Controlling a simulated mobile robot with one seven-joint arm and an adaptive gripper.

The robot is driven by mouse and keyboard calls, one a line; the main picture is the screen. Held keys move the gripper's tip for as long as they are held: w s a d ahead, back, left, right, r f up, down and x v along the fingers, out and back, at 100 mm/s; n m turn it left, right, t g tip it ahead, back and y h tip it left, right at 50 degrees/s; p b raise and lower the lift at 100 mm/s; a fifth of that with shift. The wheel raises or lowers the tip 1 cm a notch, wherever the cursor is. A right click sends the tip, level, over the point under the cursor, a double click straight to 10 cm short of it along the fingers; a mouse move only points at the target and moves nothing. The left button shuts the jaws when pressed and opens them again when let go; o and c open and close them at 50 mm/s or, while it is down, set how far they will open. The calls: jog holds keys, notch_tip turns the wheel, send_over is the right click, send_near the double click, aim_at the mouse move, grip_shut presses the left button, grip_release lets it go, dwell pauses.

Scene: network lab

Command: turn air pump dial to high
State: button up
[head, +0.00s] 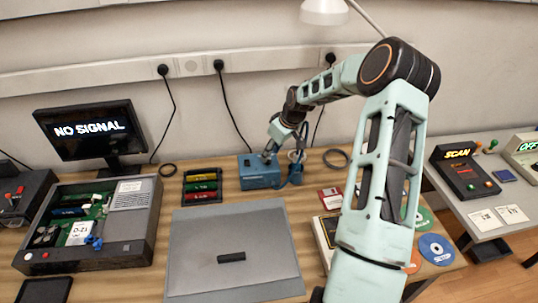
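The air pump looks to be the small blue box (258,176) at the back of the wooden table, below the wall trunking. My arm reaches over from the right, and my gripper (268,156) points down at the top of this box, at or very close to it. The dial is hidden or too small to make out, so its setting does not show. I cannot tell whether the gripper touches the dial or whether its fingers are open or shut. A blue part (296,172) stands just right of the box, partly beside the gripper.
A grey mat (190,262) with a small black bar (231,257) lies in front. Left are a rack of coloured cartridges (202,186), an open computer case (130,222) and a monitor (92,130). A red floppy disk (331,198) and discs (436,249) lie right.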

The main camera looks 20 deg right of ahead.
jog(key=shift+x, duration=1.5)
grip_shut()
